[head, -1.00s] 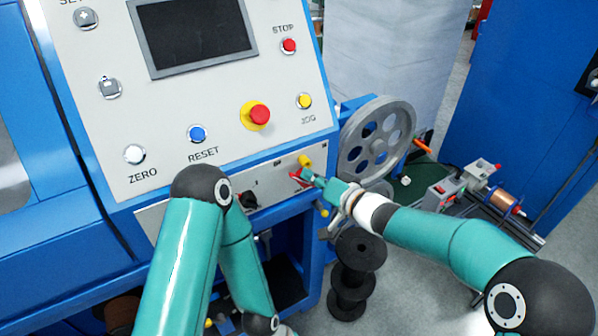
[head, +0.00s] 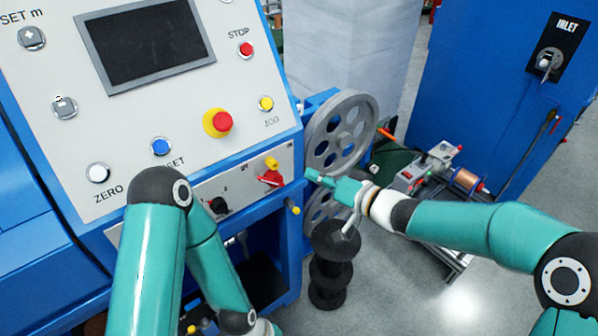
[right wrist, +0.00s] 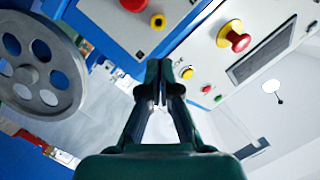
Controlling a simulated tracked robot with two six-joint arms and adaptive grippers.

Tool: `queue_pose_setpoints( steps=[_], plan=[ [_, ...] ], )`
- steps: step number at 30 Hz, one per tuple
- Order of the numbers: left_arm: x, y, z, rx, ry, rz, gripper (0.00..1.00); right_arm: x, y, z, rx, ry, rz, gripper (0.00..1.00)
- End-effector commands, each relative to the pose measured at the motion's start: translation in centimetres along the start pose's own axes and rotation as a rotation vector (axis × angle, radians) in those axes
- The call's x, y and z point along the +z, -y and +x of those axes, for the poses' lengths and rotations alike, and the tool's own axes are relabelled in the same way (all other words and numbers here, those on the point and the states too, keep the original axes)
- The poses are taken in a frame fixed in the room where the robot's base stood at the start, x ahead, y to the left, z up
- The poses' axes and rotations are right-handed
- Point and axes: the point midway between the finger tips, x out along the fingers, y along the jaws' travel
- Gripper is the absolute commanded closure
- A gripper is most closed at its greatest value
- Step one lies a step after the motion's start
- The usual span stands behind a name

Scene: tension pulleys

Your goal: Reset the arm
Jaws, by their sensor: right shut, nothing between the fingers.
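My right gripper (head: 312,175) is shut and empty. It is just right of the control panel's lower strip, near the red switch (head: 270,179), with a visible gap between them. A yellow knob (head: 272,163) sits just above the red switch. In the right wrist view my shut fingers (right wrist: 160,75) point toward the panel, and the red switch (right wrist: 133,4) and yellow knob (right wrist: 157,22) lie beyond the tips. My left arm (head: 155,250) bends in front of the panel, and its gripper is out of view below.
A grey spoked pulley (head: 357,98) stands close behind my right gripper, with another partly hidden below it. A black spool stack (head: 332,265) stands on the floor below. A blue cabinet (head: 480,90) is at right.

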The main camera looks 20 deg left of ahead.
Motion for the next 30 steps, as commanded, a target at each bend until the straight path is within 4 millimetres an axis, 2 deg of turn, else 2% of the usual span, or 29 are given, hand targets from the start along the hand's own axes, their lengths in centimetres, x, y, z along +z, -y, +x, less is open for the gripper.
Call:
queue_pose_setpoints(
  steps=[3, 8, 10, 14, 16, 20, 21, 23, 24, 26, 27, 29, 30],
  plan=[
    [0.0, 0.1, 0.2, 0.0, -0.001, 0.0, 0.6, -0.1, -0.1, -1.2, 0.002, -0.002, 0.001, 1.0],
    [0.0, 0.1, 0.2, 0.0, -0.001, 0.0, 0.6, 0.0, -0.1, -1.7, 0.003, -0.001, 0.002, 1.0],
    [0.0, 0.1, 0.2, 0.0, -0.001, 0.0, 0.6, -0.2, -0.7, -2.0, 0.011, -0.006, 0.008, 1.0],
    [0.0, 0.1, 0.2, 0.0, -0.001, 0.0, 0.6, 0.1, -4.2, -3.4, 0.058, -0.019, 0.052, 1.0],
    [0.0, 0.1, 0.2, 0.0, -0.001, 0.0, 0.6, 1.8, -7.1, -4.6, 0.1, -0.014, 0.122, 1.0],
    [0.0, 0.1, 0.2, 0.0, -0.001, 0.0, 0.6, 6.9, -13.5, -8.0, 0.242, -0.032, 0.35, 1.0],
    [0.0, 0.1, 0.2, 0.0, -0.001, 0.0, 0.6, 9.0, -15.4, -9.2, 0.302, -0.035, 0.416, 1.0],
    [0.0, 0.1, 0.2, 0.0, -0.001, 0.0, 0.6, 12.3, -17.9, -11.2, 0.397, -0.032, 0.499, 1.0],
    [0.0, 0.1, 0.2, 0.0, -0.001, 0.0, 0.6, 14.7, -19.2, -12.6, 0.461, -0.023, 0.547, 1.0],
    [0.0, 0.1, 0.2, 0.0, -0.001, 0.0, 0.6, 18.4, -20.7, -14.8, 0.558, 0.006, 0.607, 1.0],
    [0.0, 0.1, 0.2, 0.0, -0.001, 0.0, 0.6, 21.1, -21.4, -16.3, 0.622, 0.034, 0.644, 1.0],
    [0.0, 0.1, 0.2, 0.0, -0.001, 0.0, 0.6, 25.0, -21.7, -18.6, 0.713, 0.093, 0.688, 1.0],
    [0.0, 0.1, 0.2, 0.0, -0.001, 0.0, 0.6, 27.7, -21.6, -20.1, 0.77, 0.141, 0.714, 1.0]
  ],
)
